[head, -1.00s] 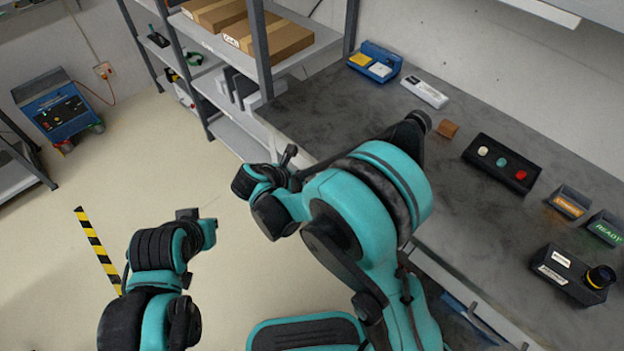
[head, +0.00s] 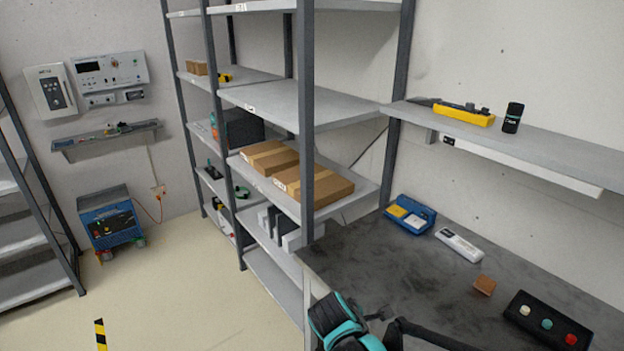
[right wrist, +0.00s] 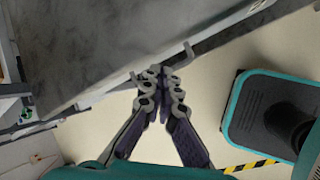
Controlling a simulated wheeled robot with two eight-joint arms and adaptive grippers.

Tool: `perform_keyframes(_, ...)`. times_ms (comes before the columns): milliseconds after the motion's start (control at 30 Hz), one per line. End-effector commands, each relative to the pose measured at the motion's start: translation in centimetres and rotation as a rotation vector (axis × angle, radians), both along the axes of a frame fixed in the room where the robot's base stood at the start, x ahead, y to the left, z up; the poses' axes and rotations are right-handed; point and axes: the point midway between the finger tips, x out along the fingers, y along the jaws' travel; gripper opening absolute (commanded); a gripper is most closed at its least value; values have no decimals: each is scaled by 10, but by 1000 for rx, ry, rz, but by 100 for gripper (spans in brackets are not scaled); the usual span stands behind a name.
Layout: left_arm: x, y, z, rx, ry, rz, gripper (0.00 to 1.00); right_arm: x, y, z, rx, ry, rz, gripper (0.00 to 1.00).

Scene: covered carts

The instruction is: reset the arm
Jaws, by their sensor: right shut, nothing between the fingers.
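My right gripper (right wrist: 162,88) shows in the right wrist view with its fingers drawn together at the tips and nothing between them. It hangs over the pale floor beside the edge of the dark workbench (right wrist: 85,45). In the head view a teal and black part of my arm (head: 345,325) shows at the bottom, by the near left corner of the workbench. My left gripper is not in either current view.
The workbench (head: 385,285) holds a blue case (head: 410,215), a white device (head: 460,245), a brown block (head: 484,285) and a black button box (head: 547,325). A grey shelf rack (head: 307,120) with cardboard boxes stands behind. The floor at left is clear around a blue machine (head: 110,225).

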Motion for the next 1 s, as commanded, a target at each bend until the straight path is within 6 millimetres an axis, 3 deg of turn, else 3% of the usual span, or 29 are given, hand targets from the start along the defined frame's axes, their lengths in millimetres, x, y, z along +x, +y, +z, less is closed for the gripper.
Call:
perform_keyframes(33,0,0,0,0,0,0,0,-13,-13,8,87,-39,-96,0)
perform_keyframes(200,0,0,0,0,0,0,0,-54,-37,26,413,-180,-457,0)
perform_keyframes(500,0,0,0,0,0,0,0,-111,-55,38,909,-374,-1036,0)
perform_keyframes(700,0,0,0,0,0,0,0,-122,-57,39,1040,-418,-1189,0)
perform_keyframes(1000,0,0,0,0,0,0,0,-122,-57,40,1044,-419,-1194,0)
